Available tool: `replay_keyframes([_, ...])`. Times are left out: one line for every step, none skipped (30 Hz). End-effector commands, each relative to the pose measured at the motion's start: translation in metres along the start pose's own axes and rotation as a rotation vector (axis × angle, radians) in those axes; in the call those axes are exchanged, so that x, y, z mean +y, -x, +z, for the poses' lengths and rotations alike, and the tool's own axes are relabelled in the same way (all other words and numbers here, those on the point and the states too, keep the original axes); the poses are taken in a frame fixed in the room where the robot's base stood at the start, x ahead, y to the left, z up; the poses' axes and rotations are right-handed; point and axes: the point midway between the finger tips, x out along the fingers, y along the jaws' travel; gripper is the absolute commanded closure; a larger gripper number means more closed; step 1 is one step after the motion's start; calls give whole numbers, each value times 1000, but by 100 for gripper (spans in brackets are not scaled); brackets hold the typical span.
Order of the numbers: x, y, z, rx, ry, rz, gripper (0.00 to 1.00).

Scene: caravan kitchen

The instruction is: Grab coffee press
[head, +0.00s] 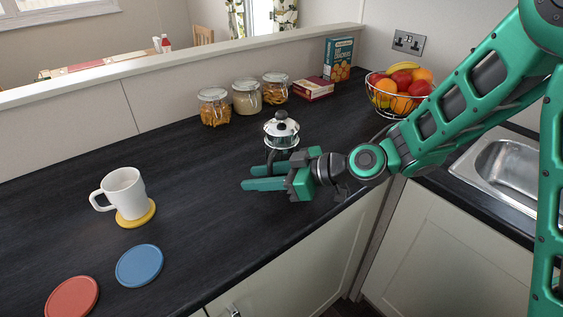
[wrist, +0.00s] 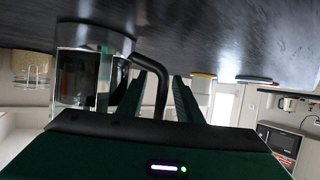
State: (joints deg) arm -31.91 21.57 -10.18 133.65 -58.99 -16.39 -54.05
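The coffee press (head: 281,131) stands on the dark counter, with a shiny domed lid and a glass body. My gripper (head: 247,177) is low over the counter in front of it, its two green fingers pointing left and apart. The fingers hide the lower part of the press in the head view. In the wrist view, which is upside down, the press (wrist: 86,75) is left of the fingers. Its black handle (wrist: 163,84) curves across the left finger into the gap between the fingers. Neither finger is visibly closed on the handle.
A white mug (head: 123,191) sits on a yellow coaster (head: 137,219), with blue (head: 140,265) and red (head: 72,297) coasters nearby. Several jars (head: 246,98), boxes (head: 338,60) and a fruit basket (head: 399,98) stand behind. The sink (head: 503,170) is at right. The counter left of my gripper is clear.

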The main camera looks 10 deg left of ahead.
Motion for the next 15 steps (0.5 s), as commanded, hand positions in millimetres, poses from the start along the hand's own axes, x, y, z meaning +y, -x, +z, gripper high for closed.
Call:
replay_keyframes([0,-4,0,0,0,0,68])
replay_keyframes([0,-5,0,-1,0,0,68])
replay_keyframes([0,-7,0,-1,0,0,68])
replay_keyframes([0,-7,0,-1,0,0,68])
replay_keyframes([0,-7,0,-1,0,0,68])
replay_keyframes([0,-7,0,0,0,1,68])
replay_keyframes([0,-7,0,0,0,1,68])
replay_keyframes([0,-7,0,0,0,1,68])
replay_keyframes([0,-7,0,0,0,1,68])
replay_keyframes([0,-7,0,0,0,1,70])
replay_keyframes([0,-7,0,0,0,1,77])
replay_keyframes([0,-7,0,0,0,1,87])
replay_keyframes([0,-7,0,0,0,1,94])
replay_keyframes([0,-7,0,0,0,1,100])
replay_keyframes([0,-7,0,0,0,1,100])
